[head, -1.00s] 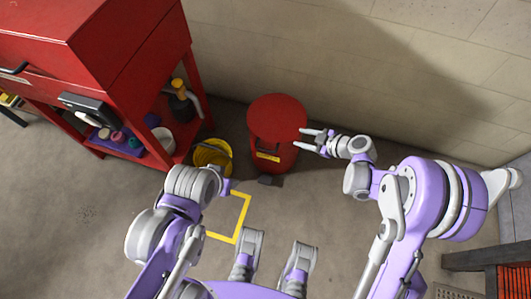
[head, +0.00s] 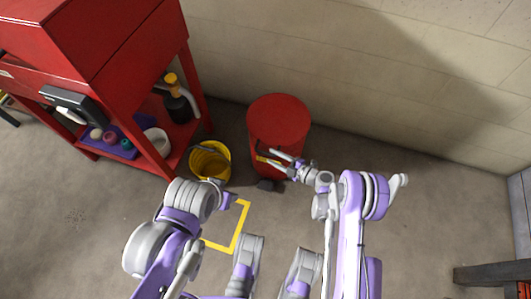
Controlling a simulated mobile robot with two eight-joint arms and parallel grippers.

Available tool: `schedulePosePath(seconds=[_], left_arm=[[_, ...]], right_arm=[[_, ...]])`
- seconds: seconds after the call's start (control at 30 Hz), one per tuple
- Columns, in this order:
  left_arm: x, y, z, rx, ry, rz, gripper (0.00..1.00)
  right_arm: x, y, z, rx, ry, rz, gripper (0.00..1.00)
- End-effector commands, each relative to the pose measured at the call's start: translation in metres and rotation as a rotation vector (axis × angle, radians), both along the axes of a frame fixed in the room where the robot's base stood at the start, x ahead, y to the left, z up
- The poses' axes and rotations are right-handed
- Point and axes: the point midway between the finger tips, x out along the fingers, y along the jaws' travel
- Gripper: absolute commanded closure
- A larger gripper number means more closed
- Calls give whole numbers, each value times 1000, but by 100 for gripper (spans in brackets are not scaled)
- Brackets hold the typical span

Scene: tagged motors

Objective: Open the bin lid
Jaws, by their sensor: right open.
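The red bin (head: 264,145) stands on the floor against the wall, with its round red lid (head: 278,118) down on it. A yellow label shows on its front, partly covered by my right gripper. A dark pedal (head: 266,185) sticks out at the bin's foot. My right gripper (head: 274,158) is open and empty, with its fingers in front of the bin's side, below the lid's edge. I cannot tell whether they touch the bin. My left arm is at the lower left, and its gripper's fingers do not show clearly beside the yellow floor marking.
A yellow bucket (head: 211,160) stands just left of the bin. A red tool cabinet (head: 105,60) with a lower shelf holding several items is at the left. A yellow line (head: 241,225) marks the floor. A dark bench corner (head: 492,273) is at the lower right.

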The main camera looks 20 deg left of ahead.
Motion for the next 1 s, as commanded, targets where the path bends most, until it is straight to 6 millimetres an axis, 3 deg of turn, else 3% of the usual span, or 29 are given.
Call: schedulePosePath(seconds=[0.1, 0.3, 0.67, 0.9, 1.0], left_arm=[[1, 0, -5, 0, 1, 0, 50], [1, 0, -8, 0, 2, 0, 50], [1, 0, -8, 0, 2, 0, 50], [1, 0, -8, 0, 2, 0, 50], [1, 0, -8, 0, 2, 0, 50]], right_arm=[[7, 21, -6, 0, 0, 2, 53], [14, 40, -10, -1, 0, 1, 53], [16, 44, -10, -1, 1, -2, 53], [16, 43, -10, 0, 1, -1, 96], [16, 43, -10, 0, 1, -1, 100]])
